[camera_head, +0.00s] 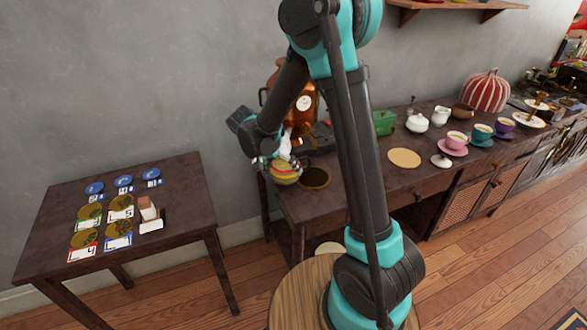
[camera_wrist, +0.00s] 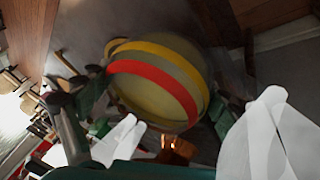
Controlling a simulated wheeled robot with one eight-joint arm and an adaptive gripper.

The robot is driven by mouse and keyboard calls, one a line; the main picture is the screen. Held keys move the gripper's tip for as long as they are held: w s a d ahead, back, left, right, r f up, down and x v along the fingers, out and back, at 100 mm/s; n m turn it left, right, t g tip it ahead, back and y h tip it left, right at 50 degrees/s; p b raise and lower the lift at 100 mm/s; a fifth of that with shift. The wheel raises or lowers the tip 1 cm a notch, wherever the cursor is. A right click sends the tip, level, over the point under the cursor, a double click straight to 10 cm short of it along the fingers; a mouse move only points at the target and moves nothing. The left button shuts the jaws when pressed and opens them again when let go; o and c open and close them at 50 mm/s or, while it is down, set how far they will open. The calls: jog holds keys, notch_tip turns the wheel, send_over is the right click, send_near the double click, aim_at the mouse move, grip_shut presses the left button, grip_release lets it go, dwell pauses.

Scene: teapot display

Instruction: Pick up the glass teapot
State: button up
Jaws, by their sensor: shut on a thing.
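A round teapot body (camera_head: 286,174) with yellow and red bands, which I take for the glass teapot, is in my gripper (camera_head: 276,161) at the left end of the long dark counter. My gripper is shut on it. In the wrist view the teapot (camera_wrist: 155,85) fills the upper middle, with greenish-grey glass between the bands. The fingers of my gripper (camera_wrist: 155,115) lie on either side of it. Its spout and lid are not clear, and I cannot tell whether it is clear of the counter.
A dark round mat (camera_head: 315,178) lies on the counter (camera_head: 345,195) right of the teapot. A copper urn (camera_head: 301,104) stands behind. Cups and a striped pumpkin-shaped pot (camera_head: 487,92) are farther right. A separate table (camera_head: 180,190) with coasters and cards stands left, beyond a gap.

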jog(key=shift+s+a, duration=0.35)
jog(key=shift+a, duration=0.8)
jog(key=shift+s+a, duration=0.3)
jog(key=shift+a, duration=0.85)
jog(key=shift+s+a, duration=0.35)
jog(key=shift+a, duration=0.8)
